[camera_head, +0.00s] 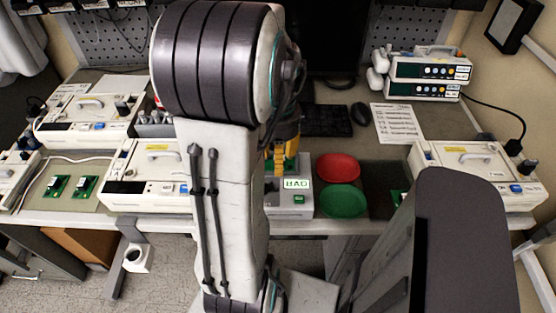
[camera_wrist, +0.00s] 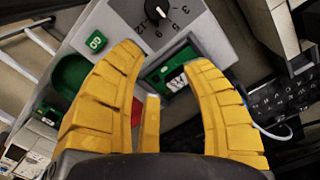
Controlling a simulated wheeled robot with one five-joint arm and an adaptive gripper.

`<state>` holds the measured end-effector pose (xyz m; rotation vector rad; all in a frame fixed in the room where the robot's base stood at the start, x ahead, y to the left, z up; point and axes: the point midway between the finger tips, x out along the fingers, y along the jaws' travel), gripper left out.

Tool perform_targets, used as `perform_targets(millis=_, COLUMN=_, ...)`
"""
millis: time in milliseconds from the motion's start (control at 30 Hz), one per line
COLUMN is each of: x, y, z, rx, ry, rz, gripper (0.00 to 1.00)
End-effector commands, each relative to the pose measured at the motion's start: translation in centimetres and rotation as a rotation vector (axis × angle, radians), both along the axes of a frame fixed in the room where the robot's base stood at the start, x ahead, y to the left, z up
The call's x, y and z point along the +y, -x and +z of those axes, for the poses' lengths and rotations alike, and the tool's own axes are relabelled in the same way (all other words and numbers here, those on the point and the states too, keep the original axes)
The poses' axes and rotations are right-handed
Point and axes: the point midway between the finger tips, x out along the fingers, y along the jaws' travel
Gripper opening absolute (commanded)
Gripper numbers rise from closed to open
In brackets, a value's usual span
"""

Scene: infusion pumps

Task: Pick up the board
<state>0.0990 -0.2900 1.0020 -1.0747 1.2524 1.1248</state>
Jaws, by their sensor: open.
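A green board (camera_wrist: 177,65) with pale parts sits in a dark recess of the grey tester box (camera_wrist: 203,30) in the wrist view. My gripper (camera_wrist: 164,58) is open, its yellow fingers on either side of the board; I cannot tell whether they touch it. In the head view my arm hides much of my gripper (camera_head: 279,163), which is over the back left of the tester box (camera_head: 277,209). The tester's display (camera_head: 297,184) reads BAD. Two more green boards (camera_head: 57,187) (camera_head: 84,186) lie on the left mat, and another (camera_head: 397,197) shows partly at the right.
A red dish (camera_head: 338,167) and a green dish (camera_head: 342,200) stand right of the tester. White pumps (camera_head: 147,190) (camera_head: 480,178) flank the work area. A keyboard (camera_head: 326,120), mouse (camera_head: 361,113) and printed sheet (camera_head: 397,123) lie behind.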

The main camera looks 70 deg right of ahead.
Motion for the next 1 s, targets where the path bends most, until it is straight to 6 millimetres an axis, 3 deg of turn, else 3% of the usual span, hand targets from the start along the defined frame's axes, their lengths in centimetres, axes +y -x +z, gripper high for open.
perform_targets(millis=400, x=-3.9, y=-0.7, z=2.7, rx=-0.006, ry=0.061, rz=-0.567, gripper=0.44)
perform_targets(millis=700, x=-3.3, y=-0.6, z=2.8, rx=0.012, ry=0.037, rz=-0.991, gripper=0.44)
perform_targets(millis=1000, x=-3.3, y=-0.6, z=2.0, rx=0.017, ry=0.032, rz=-1.12, gripper=0.44)
